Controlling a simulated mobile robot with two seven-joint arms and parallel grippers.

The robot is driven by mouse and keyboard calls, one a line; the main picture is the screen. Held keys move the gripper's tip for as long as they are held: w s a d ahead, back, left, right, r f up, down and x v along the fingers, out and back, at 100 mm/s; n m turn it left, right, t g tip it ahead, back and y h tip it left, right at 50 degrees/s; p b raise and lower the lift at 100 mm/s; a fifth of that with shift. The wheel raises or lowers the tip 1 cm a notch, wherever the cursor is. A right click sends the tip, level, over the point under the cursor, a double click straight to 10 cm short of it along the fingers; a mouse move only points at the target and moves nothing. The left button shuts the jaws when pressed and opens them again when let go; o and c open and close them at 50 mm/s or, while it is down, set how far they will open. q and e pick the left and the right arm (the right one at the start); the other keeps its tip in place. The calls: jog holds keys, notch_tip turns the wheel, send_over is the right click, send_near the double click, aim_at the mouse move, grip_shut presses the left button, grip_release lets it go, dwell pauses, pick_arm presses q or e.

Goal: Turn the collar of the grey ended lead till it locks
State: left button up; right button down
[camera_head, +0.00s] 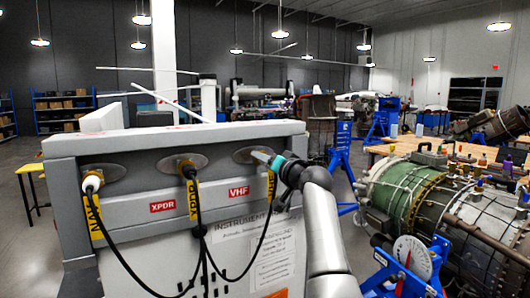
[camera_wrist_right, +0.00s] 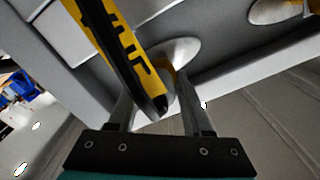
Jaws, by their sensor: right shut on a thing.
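My right gripper (camera_head: 275,163) is at the rightmost oval plate (camera_head: 246,154) on the grey panel, above and right of the VHF label. In the right wrist view its two fingers (camera_wrist_right: 157,92) are closed around the lead's end at the plate (camera_wrist_right: 180,50). The end's collar is mostly hidden by the fingers and the lead. The black lead (camera_head: 265,235) with a yellow tag (camera_head: 271,186) hangs down from it; the tag (camera_wrist_right: 107,35) also crosses the wrist view. My left gripper is not in view.
A white-ended lead (camera_head: 92,182) sits at the left plate, and a yellow-collared lead (camera_head: 187,167) at the middle plate. Their cables hang down the panel front (camera_head: 130,216). A turbine engine (camera_head: 430,200) on a blue stand is to the right.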

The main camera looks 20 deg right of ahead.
jog(key=m+p, duration=0.3)
jog(key=m, duration=0.1)
jog(key=shift+r+m+p, duration=0.1)
jog(key=shift+m+p, duration=1.45)
jog(key=shift+m, duration=0.55)
jog(key=shift+c, duration=1.5)
grip_release()
jog(key=s+d+b, duration=0.1)
jog(key=s+b, duration=0.1)
jog(key=s, duration=1.3)
jog(key=shift+d+b, duration=0.15)
jog(key=shift+b, duration=0.25)
